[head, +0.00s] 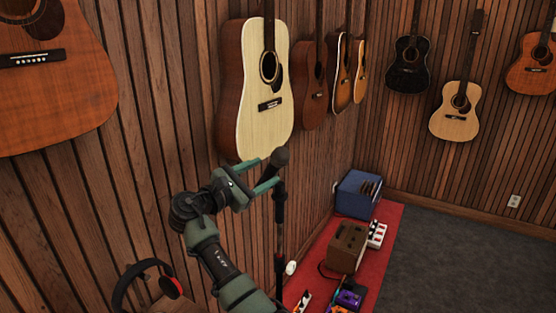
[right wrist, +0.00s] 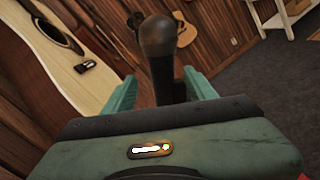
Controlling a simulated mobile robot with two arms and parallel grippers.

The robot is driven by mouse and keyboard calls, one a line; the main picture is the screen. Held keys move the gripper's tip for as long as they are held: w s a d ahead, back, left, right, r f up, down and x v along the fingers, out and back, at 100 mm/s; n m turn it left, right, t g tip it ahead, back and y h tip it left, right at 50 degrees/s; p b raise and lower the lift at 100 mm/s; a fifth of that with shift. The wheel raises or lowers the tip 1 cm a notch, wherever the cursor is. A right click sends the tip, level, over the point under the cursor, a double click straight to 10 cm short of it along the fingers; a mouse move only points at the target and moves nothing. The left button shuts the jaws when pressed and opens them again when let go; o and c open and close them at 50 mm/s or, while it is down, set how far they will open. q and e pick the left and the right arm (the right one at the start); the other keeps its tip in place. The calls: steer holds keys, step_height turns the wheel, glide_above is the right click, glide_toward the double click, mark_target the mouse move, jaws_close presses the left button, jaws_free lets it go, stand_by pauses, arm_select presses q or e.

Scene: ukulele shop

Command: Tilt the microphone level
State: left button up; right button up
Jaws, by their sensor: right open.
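The black microphone (head: 281,157) sits at the top of a dark upright stand (head: 280,220) in front of the wooden wall. In the head view its rounded head points up and its body runs down toward the stand. My right gripper (head: 268,174) is at the microphone, its green fingers reaching out level on either side of it. In the right wrist view the microphone (right wrist: 158,50) stands between the two open fingers (right wrist: 160,92), with visible room beside it. Whether a finger touches it I cannot tell. The stand's base is hidden. My left gripper is not in view.
A pale acoustic guitar (head: 253,110) hangs on the wall just behind the microphone. A blue amplifier (head: 355,195), a brown amplifier (head: 345,247) and several pedals stand on a red mat (head: 388,225). Headphones (head: 145,280) are at the lower left. Grey floor (head: 460,250) on the right is clear.

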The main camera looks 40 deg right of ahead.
mark_target(270, 169)
steer(key=d, duration=0.1)
steer(key=d+p, duration=0.1)
steer(key=d, duration=0.1)
steer(key=shift+s+d+r+p, duration=0.25)
steer(key=shift+d+r+p, duration=0.05)
steer(key=shift+d+r, duration=0.1)
steer(key=shift+w+d+f+p, duration=0.15)
steer(key=shift+d+p, duration=0.05)
steer(key=shift+d, duration=0.45)
steer(key=shift+w+d+f+p, duration=0.15)
steer(key=shift+d+p, duration=0.05)
steer(key=shift+d, duration=0.4)
steer(key=shift+d+f, duration=0.1)
steer(key=shift+d, duration=0.35)
steer(key=shift+w, duration=0.1)
steer(key=c, duration=1)
jaws_close()
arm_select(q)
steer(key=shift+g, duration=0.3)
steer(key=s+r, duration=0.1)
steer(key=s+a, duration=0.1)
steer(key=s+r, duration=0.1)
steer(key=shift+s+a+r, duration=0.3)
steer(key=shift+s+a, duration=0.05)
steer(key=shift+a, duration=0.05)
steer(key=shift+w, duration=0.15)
